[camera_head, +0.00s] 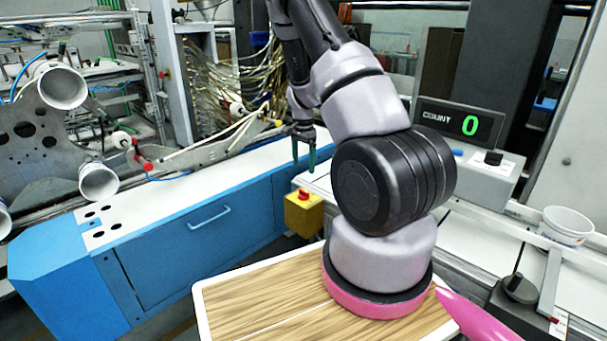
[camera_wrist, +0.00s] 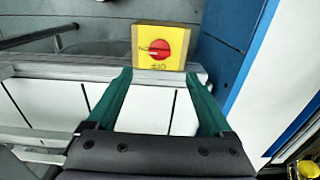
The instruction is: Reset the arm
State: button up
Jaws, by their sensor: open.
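My arm rises from its pink-ringed base and folds back, partly hiding the middle of the head view. My gripper (camera_head: 304,150) hangs at the far end of the arm, fingers down, beside the white bench top. In the wrist view my gripper (camera_wrist: 158,90) shows two green fingers spread wide apart with nothing between them. A yellow box with a red knob (camera_wrist: 163,47) lies beyond the fingertips, apart from them. The same yellow box (camera_head: 303,216) is in the head view, below and in front of the gripper.
A blue cabinet (camera_head: 190,245) runs along the left. A counter display (camera_head: 460,122) reads 0 at the right, behind a white bucket (camera_head: 566,226). White plates (camera_wrist: 60,108) lie under the gripper. A wood-topped board (camera_head: 265,300) surrounds my arm's base.

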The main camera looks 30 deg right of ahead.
jog(key=shift+r, duration=0.3)
jog(key=s+a+r+n+t+y, duration=0.1)
jog(key=s+a+r, duration=0.15)
jog(key=r, duration=0.55)
jog(key=s+a+r+n+t, duration=0.15)
jog(key=a+r, duration=0.25)
jog(key=r, duration=0.5)
jog(key=s+a+r+n+t+y, duration=0.1)
jog(key=s+a+r+n, duration=0.15)
jog(key=r, duration=0.55)
jog(key=s+a+r+n+t, duration=0.2)
jog(key=s+r, duration=0.4)
jog(key=s, duration=0.4)
jog(key=s+a+r+n+t, duration=0.1)
jog(key=s+a+r+n, duration=0.2)
jog(key=s+r, duration=0.3)
jog(key=s+a, duration=0.1)
jog(key=s, duration=0.3)
jog(key=shift+s+a+r+t, duration=0.25)
jog(key=shift+s+t, duration=0.1)
